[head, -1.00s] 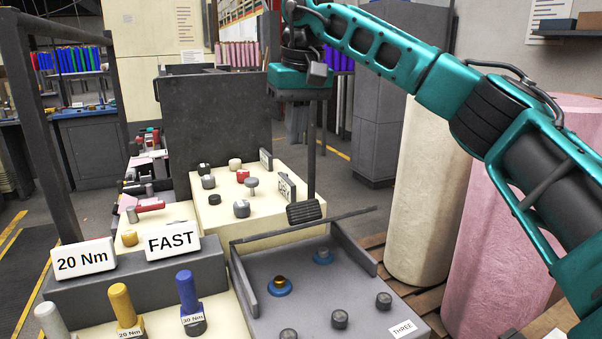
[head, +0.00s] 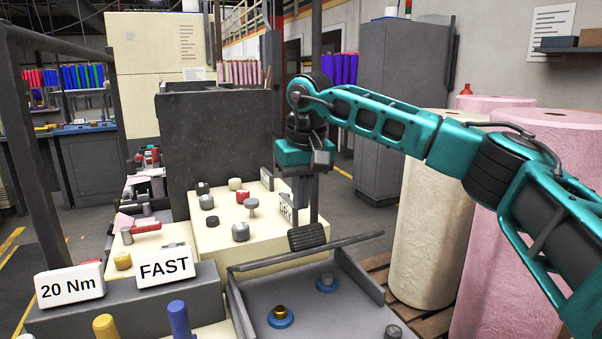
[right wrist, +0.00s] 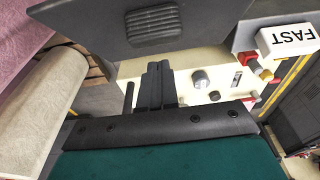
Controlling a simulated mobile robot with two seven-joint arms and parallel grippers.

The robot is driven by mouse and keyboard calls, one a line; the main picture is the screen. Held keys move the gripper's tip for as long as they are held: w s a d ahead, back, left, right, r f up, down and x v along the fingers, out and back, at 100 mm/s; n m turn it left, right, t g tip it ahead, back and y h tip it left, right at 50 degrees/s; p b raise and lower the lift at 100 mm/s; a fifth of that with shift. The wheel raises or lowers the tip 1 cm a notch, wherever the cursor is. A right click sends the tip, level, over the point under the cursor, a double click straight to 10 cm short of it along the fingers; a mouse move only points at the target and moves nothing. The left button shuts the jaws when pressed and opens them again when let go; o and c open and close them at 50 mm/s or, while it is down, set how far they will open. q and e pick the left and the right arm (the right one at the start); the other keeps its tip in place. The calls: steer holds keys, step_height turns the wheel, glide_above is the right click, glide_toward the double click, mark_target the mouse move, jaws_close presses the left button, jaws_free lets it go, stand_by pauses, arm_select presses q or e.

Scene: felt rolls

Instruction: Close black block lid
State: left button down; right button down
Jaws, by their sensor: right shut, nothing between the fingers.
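The lid (head: 350,243) of the grey box (head: 300,308) at front right stands raised. In the head view I see it almost edge-on, as a thin dark bar. A black ribbed block (head: 306,237) sits on it. In the right wrist view the lid's dark face (right wrist: 215,22) and the ribbed block (right wrist: 152,25) are at the top. My right gripper (head: 301,208) points down, shut and empty, just above and beyond the block. In the right wrist view its fingertips (right wrist: 158,66) show apart from the block. My left gripper is not in view.
A cream box (head: 215,238) with several knobs stands behind the lid, below a tall dark panel (head: 215,140). Signs reading FAST (head: 165,265) and 20 Nm (head: 69,287) stand at left. Cream (head: 435,230) and pink (head: 500,270) rolls stand at right.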

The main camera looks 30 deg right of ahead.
mark_target(298, 242)
steer(key=shift+s+f, duration=0.7)
steer(key=shift+f, duration=0.2)
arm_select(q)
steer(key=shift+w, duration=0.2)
arm_select(e)
steer(key=shift+s+f, duration=0.1)
steer(key=shift+f, duration=0.05)
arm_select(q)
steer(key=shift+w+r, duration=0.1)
